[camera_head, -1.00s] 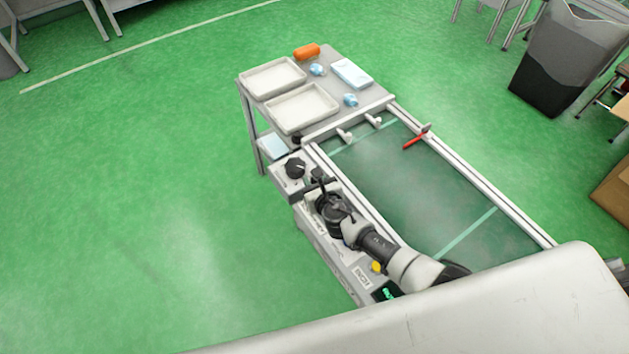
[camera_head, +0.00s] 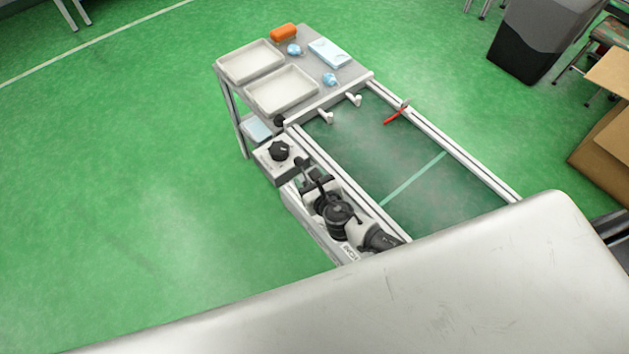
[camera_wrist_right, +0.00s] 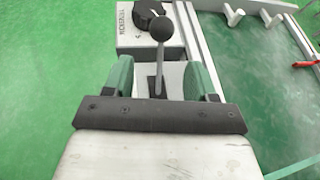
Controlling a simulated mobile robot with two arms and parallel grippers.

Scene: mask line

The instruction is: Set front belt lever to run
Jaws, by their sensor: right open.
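My right gripper (camera_wrist_right: 160,78) is open, with one green-padded finger on each side of the stem. The stem rises between the fingers, with visible room on both sides; no contact shows. In the head view the right gripper (camera_head: 316,186) is small and dark over the panel. The left gripper is not in view.
A box with a black rotary knob (camera_head: 280,150) stands just beyond the lever. The green belt (camera_head: 365,140) with white rails runs along the right. A small table with two white trays (camera_head: 250,61) is at the far end. Green floor at the left is clear.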

